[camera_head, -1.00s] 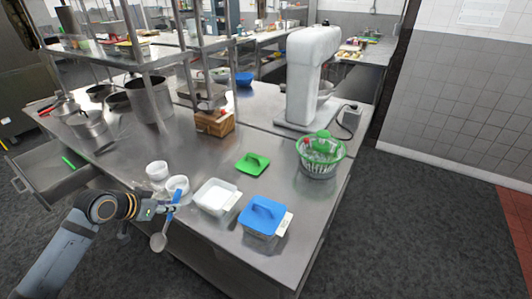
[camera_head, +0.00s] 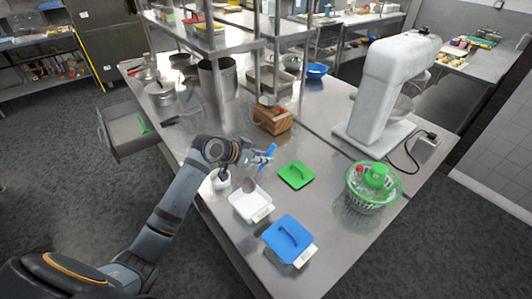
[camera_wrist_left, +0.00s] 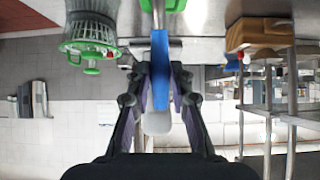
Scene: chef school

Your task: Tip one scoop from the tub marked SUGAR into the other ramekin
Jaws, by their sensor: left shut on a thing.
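My left gripper (camera_head: 256,157) is shut on the blue handle of a scoop (camera_head: 265,158), and the handle also shows between the fingers in the left wrist view (camera_wrist_left: 160,75). The scoop's grey bowl (camera_head: 249,185) hangs below the gripper, in front of the back part of an open white tub (camera_head: 238,207). I cannot tell whether the bowl holds anything. The tub has white contents and a label too small to read. A white ramekin (camera_head: 220,183) stands left of the tub, partly covered by my arm. The other ramekin is hidden. My right gripper is out of view.
A tub with a blue lid (camera_head: 289,238) stands in front. A green lid (camera_head: 296,174) lies on the counter, left of the green salad spinner (camera_head: 372,187). A wooden block (camera_head: 272,120) and a stand mixer (camera_head: 378,95) stand behind. An open drawer (camera_head: 126,136) juts out at left.

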